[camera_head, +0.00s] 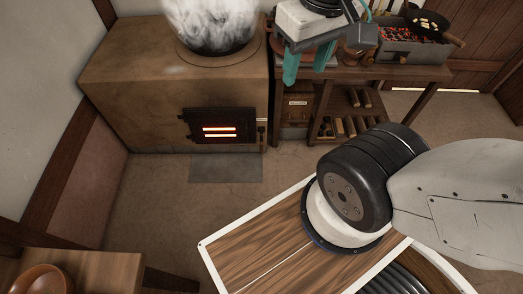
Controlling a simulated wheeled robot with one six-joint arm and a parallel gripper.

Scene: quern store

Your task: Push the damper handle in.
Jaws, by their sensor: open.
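The tan stove (110,70) stands at the back left, with a dark iron fire door (195,126) in its front showing glowing slots. Right of the door, at the stove's front corner, is a small upright dark fitting (262,132). It may be the damper handle, but it is too small to tell, and so is how far it stands out. My gripper (308,66) hangs above and right of the stove's right edge, in front of the workbench. Its two teal fingers point down and are apart, with nothing seen between them. It appears clear of the fitting.
A steaming dark pot (212,35) sits on the stove. The wooden workbench (405,72) beside it carries a glowing charcoal grill (405,50) with a pan (428,22). A grey plate (225,168) lies before the stove. A table with a brown bowl (40,281) stands front left. Open floor lies between.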

